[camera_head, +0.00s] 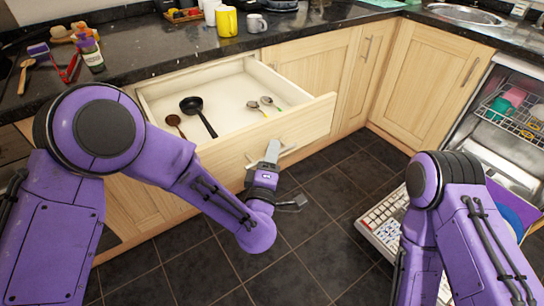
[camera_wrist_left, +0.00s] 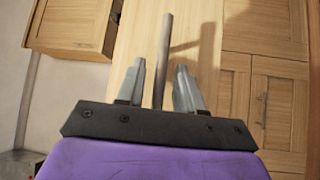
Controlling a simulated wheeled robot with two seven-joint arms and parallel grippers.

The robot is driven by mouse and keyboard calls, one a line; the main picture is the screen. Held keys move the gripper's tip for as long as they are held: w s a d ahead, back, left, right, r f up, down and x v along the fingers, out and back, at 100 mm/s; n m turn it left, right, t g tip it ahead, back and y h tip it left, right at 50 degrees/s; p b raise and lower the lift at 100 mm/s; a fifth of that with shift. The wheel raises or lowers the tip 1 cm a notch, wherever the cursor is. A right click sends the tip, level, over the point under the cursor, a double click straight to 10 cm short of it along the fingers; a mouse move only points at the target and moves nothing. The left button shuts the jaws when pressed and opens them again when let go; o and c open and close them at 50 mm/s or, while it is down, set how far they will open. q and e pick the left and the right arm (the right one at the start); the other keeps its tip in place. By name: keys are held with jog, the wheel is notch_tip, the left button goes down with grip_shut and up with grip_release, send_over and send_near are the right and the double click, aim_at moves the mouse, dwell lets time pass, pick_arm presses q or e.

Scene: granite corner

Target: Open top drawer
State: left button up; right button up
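The top drawer (camera_head: 235,95) is pulled out of the wooden cabinet below the dark counter. Inside lie a black ladle, a dark brown spoon and two small light utensils. My left gripper (camera_head: 272,150) is at the drawer's front panel, by its bar handle (camera_head: 288,152). In the left wrist view the handle (camera_wrist_left: 164,60) shows between the two fingers of my left gripper (camera_wrist_left: 160,85), with a gap on either side. The fingers are apart and not clamped on it. My right arm is at the right; its gripper is out of view.
A yellow mug (camera_head: 227,21), a grey cup (camera_head: 256,23) and a bottle (camera_head: 91,54) stand on the counter. An open dishwasher (camera_head: 510,125) with dishes is at the right. A white keyboard-like object (camera_head: 380,218) lies low near my right arm. Dark floor tiles are clear in the middle.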

pick_arm(q)
jog(key=b+v, duration=0.1)
jog(key=v, duration=0.9)
jog(key=shift+s, duration=0.3)
jog(key=s+a+f+m+g+y+p, duration=0.35)
jog(key=a+f+m+g, duration=0.5)
jog(key=a+f, duration=0.5)
jog(key=s+a+f+g+y+p, duration=0.1)
jog(key=s+a+f+g+p, duration=0.2)
jog(key=s+a, duration=0.3)
jog(key=s+a+f+g+y+p, duration=0.2)
jog(key=s+a, duration=0.5)
jog(key=s, duration=0.6)
notch_tip(320, 180, down, 2)
jog(key=n+g+p, duration=0.1)
jog(key=g, duration=0.1)
jog(key=shift+a+f+g, duration=0.2)
jog(key=shift+a+g, duration=0.15)
